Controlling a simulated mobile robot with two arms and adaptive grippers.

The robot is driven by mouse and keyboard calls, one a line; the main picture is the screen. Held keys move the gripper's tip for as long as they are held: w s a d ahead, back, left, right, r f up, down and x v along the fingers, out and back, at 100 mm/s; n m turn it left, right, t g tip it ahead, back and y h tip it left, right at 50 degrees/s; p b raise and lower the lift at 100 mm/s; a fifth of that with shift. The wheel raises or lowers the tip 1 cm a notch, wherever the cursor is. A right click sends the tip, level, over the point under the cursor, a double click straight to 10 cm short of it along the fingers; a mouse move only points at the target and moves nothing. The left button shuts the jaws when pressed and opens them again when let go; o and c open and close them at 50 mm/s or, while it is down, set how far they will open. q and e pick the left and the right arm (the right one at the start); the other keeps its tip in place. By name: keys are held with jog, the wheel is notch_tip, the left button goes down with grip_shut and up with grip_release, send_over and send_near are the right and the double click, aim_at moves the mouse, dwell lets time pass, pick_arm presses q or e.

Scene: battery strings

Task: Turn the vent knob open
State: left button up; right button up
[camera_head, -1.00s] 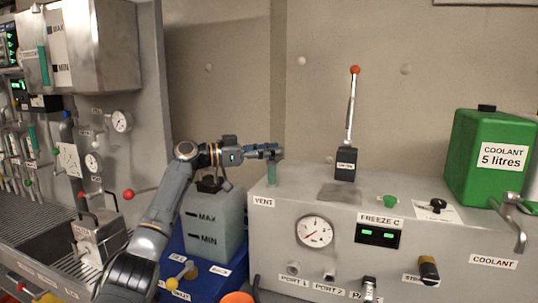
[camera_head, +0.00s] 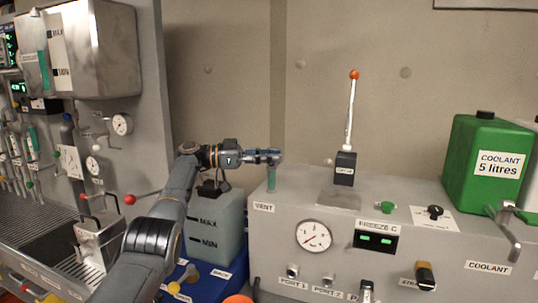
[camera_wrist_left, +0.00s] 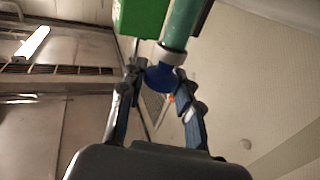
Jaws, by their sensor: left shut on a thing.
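The vent stands at the back left corner of the grey machine as a short green tube (camera_head: 271,180) above the VENT label (camera_head: 263,207). In the left wrist view, the green tube (camera_wrist_left: 180,25) ends in a pale collar and a blue vent knob (camera_wrist_left: 160,76). My left gripper (camera_head: 274,157) reaches in level from the left at the top of the tube. In the left wrist view its two fingers (camera_wrist_left: 160,82) are on either side of the blue knob, shut on it. In the head view the fingers mostly hide the knob. My right gripper is not in view.
A green coolant can (camera_head: 490,165) stands at the right. A tank marked MAX and MIN (camera_head: 210,230) stands below my left wrist. A round gauge (camera_head: 314,236) is on the machine's front.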

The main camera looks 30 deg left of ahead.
pick_arm(q)
jog(key=shift+d+f, duration=0.25)
jog(key=shift+f, duration=0.3)
jog(key=o, duration=1.1)
jog(key=shift+w+d+r, duration=0.1)
jog(key=shift+w+r, duration=0.05)
jog(key=shift+w, duration=0.05)
jog(key=shift+r, duration=0.1)
jog(key=shift+s+a+r, duration=0.1)
jog(key=shift+s+a, duration=0.05)
jog(key=shift+a, duration=0.05)
